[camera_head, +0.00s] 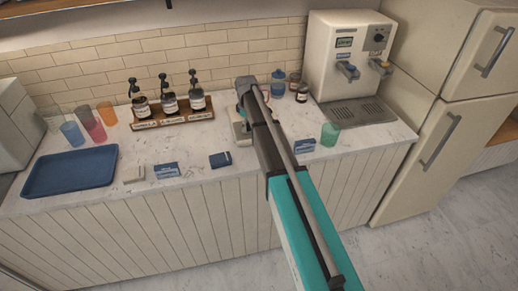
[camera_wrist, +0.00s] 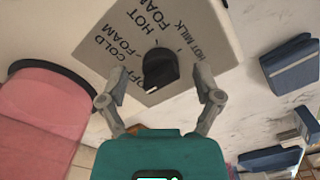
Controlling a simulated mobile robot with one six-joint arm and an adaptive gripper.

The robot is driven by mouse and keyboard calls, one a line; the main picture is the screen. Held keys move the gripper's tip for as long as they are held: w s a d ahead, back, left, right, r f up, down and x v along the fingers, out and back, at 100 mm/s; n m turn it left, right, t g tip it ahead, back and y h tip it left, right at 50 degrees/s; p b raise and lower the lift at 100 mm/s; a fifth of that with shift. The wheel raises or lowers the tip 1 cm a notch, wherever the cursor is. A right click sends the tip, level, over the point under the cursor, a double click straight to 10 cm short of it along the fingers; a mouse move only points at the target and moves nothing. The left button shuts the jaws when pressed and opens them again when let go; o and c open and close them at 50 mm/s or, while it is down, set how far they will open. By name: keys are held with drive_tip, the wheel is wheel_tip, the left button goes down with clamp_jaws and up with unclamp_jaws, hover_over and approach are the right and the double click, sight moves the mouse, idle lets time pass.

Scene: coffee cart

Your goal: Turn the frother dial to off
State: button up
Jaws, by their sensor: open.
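The frother's pale front panel (camera_wrist: 190,25) fills the top of the wrist view, with a black round dial (camera_wrist: 160,69). Labels around it read OFF, COLD FOAM, HOT FOAM and HOT MILK. A white mark on the dial faces the lower left in the picture; I cannot tell for sure which label it matches. My gripper (camera_wrist: 161,75) is open, one finger on each side of the dial, with gaps to it. In the head view the frother (camera_head: 238,128) stands on the counter, mostly hidden behind my arm. My fingers cannot be made out there.
A large pink shape (camera_wrist: 40,115) with a dark rim is at left in the wrist view. Blue boxes (camera_wrist: 290,65) lie to the right. On the counter are a blue tray (camera_head: 70,172), a syrup rack (camera_head: 172,122), a green cup (camera_head: 330,133) and a drink machine (camera_head: 340,50).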

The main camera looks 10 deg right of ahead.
drive_tip(key=m, duration=1)
drive_tip(key=shift+m, duration=0.4)
drive_tip(key=m, duration=0.3)
drive_tip(key=shift+m, duration=0.4)
drive_tip(key=m, duration=0.3)
drive_tip(key=shift+m, duration=0.4)
drive_tip(key=m, duration=0.3)
drive_tip(key=shift+m, duration=0.4)
drive_tip(key=m, duration=0.6)
drive_tip(key=shift+r+m, duration=0.1)
drive_tip(key=shift+m, duration=0.3)
wheel_tip(320, 180, up, 14)
drive_tip(key=p, duration=1.4)
drive_tip(key=s+f+n+b, duration=0.4)
drive_tip(key=s+n, duration=0.2)
drive_tip(key=s, duration=0.4)
drive_tip(key=s+f+n+b, duration=0.4)
drive_tip(key=s+n, duration=0.2)
drive_tip(key=s, duration=0.4)
drive_tip(key=shift+s+a+f+b, duration=0.15)
drive_tip(key=shift+s+f+b, duration=0.15)
drive_tip(key=shift+f, duration=0.05)
